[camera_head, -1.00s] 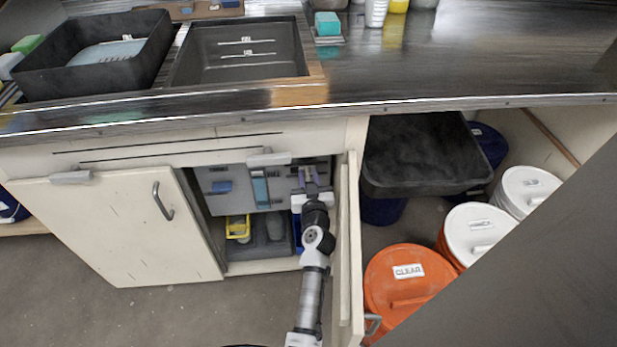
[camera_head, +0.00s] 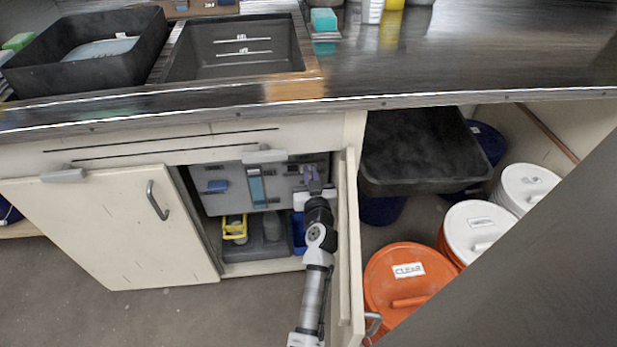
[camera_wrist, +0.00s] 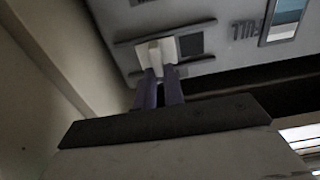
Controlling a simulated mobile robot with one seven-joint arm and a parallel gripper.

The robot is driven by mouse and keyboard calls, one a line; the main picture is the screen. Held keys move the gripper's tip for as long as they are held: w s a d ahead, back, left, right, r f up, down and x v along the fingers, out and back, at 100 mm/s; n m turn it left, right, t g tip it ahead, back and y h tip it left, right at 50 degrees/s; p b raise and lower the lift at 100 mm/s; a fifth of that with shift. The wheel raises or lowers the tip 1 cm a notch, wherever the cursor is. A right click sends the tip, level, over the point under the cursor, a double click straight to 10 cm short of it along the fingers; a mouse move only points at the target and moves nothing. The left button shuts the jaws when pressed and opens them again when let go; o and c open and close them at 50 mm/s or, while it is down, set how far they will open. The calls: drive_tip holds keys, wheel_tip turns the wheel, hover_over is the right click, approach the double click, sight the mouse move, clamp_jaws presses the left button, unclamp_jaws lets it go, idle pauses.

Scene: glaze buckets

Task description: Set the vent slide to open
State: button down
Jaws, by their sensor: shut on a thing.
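The vent slide (camera_wrist: 143,53) is a pale plate with a small knob, set between two dark rails on a grey panel (camera_head: 236,201) inside the open cabinet. A dark square (camera_wrist: 190,44) shows beside the plate, to its right in the wrist view. My gripper (camera_head: 313,182) is at the panel's right part in the head view. In the wrist view, the purple fingers of my gripper (camera_wrist: 160,74) are shut on the slide's knob. In the head view, my gripper hides most of the slide.
An open cabinet door (camera_head: 348,250) stands just right of my arm. The panel also bears a blue latch (camera_head: 217,186) and a teal gauge strip (camera_head: 256,187). Lidded buckets, one orange (camera_head: 400,285), stand at right.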

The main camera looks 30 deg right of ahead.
drive_tip(key=c, duration=1.5)
unclamp_jaws()
drive_tip(key=shift+s+d, duration=0.15)
drive_tip(key=shift+d, duration=0.1)
drive_tip(key=shift+a, duration=0.2)
